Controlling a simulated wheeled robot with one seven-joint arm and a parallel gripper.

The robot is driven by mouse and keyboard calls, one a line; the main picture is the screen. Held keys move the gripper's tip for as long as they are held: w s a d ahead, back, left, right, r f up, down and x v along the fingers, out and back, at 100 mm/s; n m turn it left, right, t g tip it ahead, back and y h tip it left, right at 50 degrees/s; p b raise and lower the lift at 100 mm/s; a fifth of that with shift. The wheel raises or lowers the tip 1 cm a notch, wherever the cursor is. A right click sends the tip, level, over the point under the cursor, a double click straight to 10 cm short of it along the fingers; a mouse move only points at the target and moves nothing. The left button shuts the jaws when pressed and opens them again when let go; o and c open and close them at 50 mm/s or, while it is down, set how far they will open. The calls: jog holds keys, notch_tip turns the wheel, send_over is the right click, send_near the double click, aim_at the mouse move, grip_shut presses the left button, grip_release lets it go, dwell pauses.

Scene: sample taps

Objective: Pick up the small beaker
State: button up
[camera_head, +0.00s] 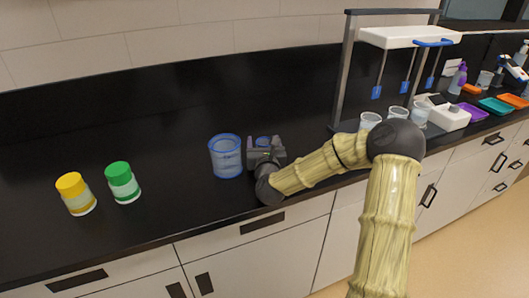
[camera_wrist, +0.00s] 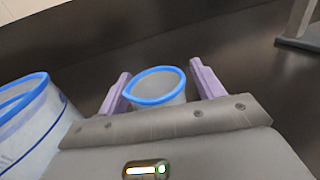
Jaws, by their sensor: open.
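The small beaker (camera_wrist: 158,87), grey-clear with a blue rim, stands upright on the black counter between the open fingers of my gripper (camera_wrist: 163,88) in the wrist view. I cannot tell whether either finger touches it. In the head view only a bit of the small beaker's blue rim (camera_head: 263,142) shows behind my gripper (camera_head: 264,150), which hides the rest. A larger beaker (camera_head: 226,157) with a blue rim stands just left of my gripper; it also shows at the left edge of the wrist view (camera_wrist: 30,125).
A yellow-capped jar (camera_head: 76,194) and a green-capped jar (camera_head: 123,183) stand at the left. A rack (camera_head: 342,75) with blue-tipped stirrers stands over several beakers at the right, beside a white device (camera_head: 446,115). The counter (camera_head: 165,215) between the jars and large beaker is clear.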

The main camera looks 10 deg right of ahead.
jog(key=c, duration=1)
jog(key=shift+r, duration=0.1)
jog(key=shift+c, duration=0.2)
notch_tip(320, 180, up, 10)
jog(key=p, duration=0.1)
dwell(0.3)
